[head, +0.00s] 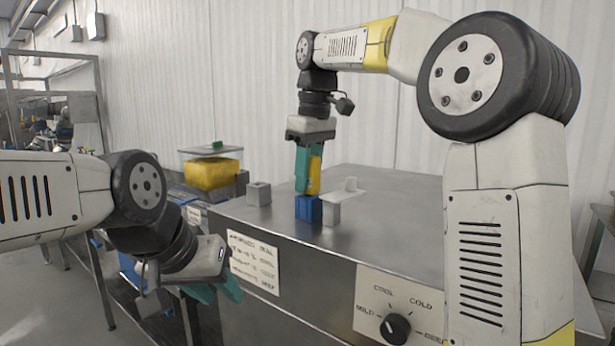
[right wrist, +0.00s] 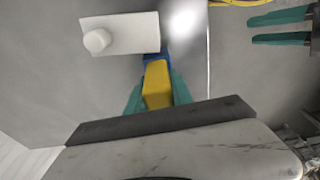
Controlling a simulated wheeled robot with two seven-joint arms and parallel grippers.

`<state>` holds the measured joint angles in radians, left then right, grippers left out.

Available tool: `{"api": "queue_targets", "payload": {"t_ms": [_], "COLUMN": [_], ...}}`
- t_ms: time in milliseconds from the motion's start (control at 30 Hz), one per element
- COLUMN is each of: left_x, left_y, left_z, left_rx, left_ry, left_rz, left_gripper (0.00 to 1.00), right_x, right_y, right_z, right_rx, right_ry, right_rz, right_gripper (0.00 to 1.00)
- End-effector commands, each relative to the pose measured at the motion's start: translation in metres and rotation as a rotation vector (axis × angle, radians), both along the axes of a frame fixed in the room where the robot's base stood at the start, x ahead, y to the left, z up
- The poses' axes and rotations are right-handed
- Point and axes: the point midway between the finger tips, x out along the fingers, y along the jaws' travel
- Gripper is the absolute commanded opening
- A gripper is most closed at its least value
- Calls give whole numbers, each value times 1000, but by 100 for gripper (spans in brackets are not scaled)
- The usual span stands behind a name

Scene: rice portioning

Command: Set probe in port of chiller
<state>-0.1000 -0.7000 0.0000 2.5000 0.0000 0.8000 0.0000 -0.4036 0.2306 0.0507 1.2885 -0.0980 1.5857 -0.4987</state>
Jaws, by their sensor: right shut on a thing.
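The chiller (head: 400,207) is a steel-topped unit with a dial (head: 395,328) on its front. My right gripper (head: 308,180) points down over its top, its teal fingers shut on a yellow probe (head: 314,173). A blue block (head: 308,209) stands on the top directly under the probe. In the right wrist view the yellow probe (right wrist: 157,84) lies between the fingers, with the blue block (right wrist: 156,58) just beyond its end. I cannot tell whether the probe is inside the blue block. My left gripper (head: 222,291) hangs empty before the chiller; its fingers are apart in the right wrist view (right wrist: 280,28).
Small grey blocks stand left (head: 259,194) and right (head: 331,213) of the blue block. A pale plate with a knob (right wrist: 142,38) is close beside the probe. A yellow-filled container (head: 212,172) stands at the left. The chiller's right top is clear.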

Motion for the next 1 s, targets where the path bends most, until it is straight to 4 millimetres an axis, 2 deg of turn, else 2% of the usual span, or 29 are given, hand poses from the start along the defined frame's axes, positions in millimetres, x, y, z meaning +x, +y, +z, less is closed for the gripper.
{"api": "queue_targets", "payload": {"t_ms": [1000], "left_x": [0], "left_y": [0], "left_z": [0], "left_rx": [0], "left_ry": [0], "left_rz": [0], "left_gripper": [36], "right_x": [0], "right_y": [0], "right_z": [-6], "right_rx": [0], "right_ry": [1], "right_rz": [0], "right_gripper": [0]}}
